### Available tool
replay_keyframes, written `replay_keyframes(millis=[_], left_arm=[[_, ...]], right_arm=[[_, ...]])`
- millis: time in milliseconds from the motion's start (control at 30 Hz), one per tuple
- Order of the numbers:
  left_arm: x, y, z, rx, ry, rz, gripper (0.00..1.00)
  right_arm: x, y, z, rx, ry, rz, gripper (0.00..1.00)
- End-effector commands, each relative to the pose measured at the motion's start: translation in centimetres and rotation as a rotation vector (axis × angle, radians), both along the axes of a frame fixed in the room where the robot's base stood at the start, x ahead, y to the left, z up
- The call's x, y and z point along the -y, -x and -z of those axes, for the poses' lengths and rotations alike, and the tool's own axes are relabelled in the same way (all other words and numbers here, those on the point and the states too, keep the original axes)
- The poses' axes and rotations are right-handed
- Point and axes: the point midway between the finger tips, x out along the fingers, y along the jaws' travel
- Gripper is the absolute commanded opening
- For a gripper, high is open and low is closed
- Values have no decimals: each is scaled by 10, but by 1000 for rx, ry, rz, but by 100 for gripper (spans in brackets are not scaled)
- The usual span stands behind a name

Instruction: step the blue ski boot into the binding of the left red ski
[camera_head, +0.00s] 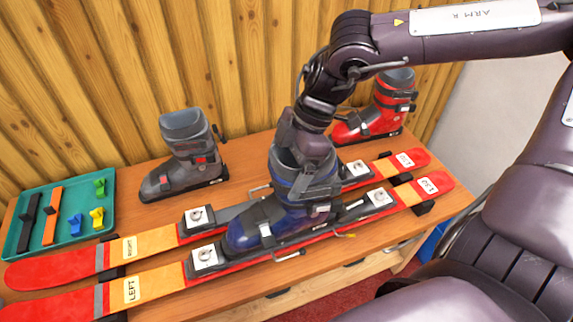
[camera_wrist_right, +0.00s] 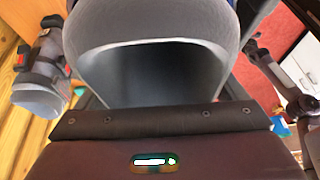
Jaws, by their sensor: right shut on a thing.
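The blue ski boot (camera_head: 265,222) stands about upright over the left red ski (camera_head: 155,284), its toe pointing left in the head view. My right gripper (camera_head: 312,152) is shut on the boot's upper cuff from above. In the right wrist view the grey cuff rim (camera_wrist_right: 150,42) and its dark opening fill the middle. The binding (camera_head: 206,258) lies under and around the boot, with white-labelled plates before the toe and behind the heel. Whether the sole is fully seated is hard to tell. My left gripper is not in view.
The right ski (camera_head: 150,243) lies parallel just behind. A grey boot (camera_head: 180,160) stands behind it, and a red boot (camera_head: 375,115) stands at the back right. A teal tray (camera_head: 62,255) with small coloured pieces is at the left. The wooden wall is close behind the bench.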

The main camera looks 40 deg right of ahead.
Motion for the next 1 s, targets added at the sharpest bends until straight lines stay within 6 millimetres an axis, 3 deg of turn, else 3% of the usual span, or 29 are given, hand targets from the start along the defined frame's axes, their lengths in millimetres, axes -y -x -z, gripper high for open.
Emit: replay_keyframes(millis=[1000], left_arm=[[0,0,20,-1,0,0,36]], right_arm=[[0,-1,21,4,-1,-1,20]])
